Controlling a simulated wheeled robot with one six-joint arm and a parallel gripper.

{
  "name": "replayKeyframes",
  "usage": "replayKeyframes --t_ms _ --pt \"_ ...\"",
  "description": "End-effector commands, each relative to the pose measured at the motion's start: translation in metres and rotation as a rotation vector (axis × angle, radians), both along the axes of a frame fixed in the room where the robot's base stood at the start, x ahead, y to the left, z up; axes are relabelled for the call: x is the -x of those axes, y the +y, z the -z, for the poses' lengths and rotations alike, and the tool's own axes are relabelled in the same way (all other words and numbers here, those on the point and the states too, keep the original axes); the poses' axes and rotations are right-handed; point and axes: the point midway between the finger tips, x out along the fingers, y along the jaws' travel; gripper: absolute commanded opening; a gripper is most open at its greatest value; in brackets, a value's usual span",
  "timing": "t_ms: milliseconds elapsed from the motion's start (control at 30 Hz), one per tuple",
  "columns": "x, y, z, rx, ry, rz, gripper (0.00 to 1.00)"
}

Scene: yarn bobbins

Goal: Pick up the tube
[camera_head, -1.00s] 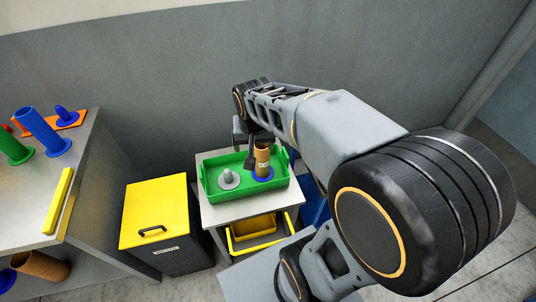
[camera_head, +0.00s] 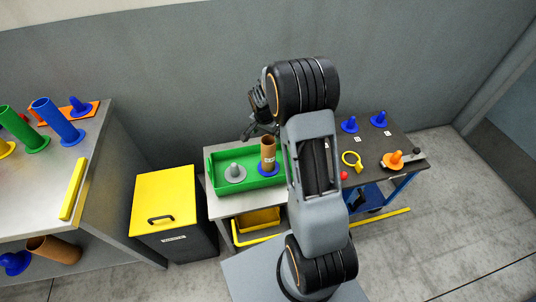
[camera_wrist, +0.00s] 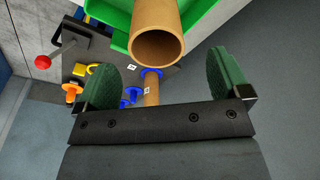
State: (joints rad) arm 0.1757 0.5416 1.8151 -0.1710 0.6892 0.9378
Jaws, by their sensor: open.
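My gripper (camera_head: 262,128) is above and beside the tube in the head view. Its two green fingers (camera_wrist: 167,80) are wide apart with nothing held between them. A second, smaller-looking brown tube (camera_wrist: 151,97) with a blue base shows farther off between them.
A dark table (camera_head: 395,142) on the right holds blue pegs (camera_head: 350,125), an orange peg (camera_head: 394,158) and a yellow ring (camera_head: 352,160). A yellow-topped bin (camera_head: 163,198) stands left of the tray's table. The steel bench (camera_head: 28,205) at far left holds coloured tubes.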

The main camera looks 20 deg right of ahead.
Motion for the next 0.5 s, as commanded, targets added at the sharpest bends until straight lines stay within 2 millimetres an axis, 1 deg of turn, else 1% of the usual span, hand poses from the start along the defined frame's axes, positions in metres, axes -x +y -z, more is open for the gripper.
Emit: replayKeyframes --t_ms 100,300,367,500 --pt "-0.001 -0.001 0.011 0.000 0.001 0.000 0.94" --pt "-0.001 -0.003 0.020 0.000 0.002 -0.001 0.94" --pt "0.000 -0.004 0.027 0.000 0.002 -0.001 0.94" --pt "0.001 -0.006 0.046 -0.001 0.004 -0.001 0.94"
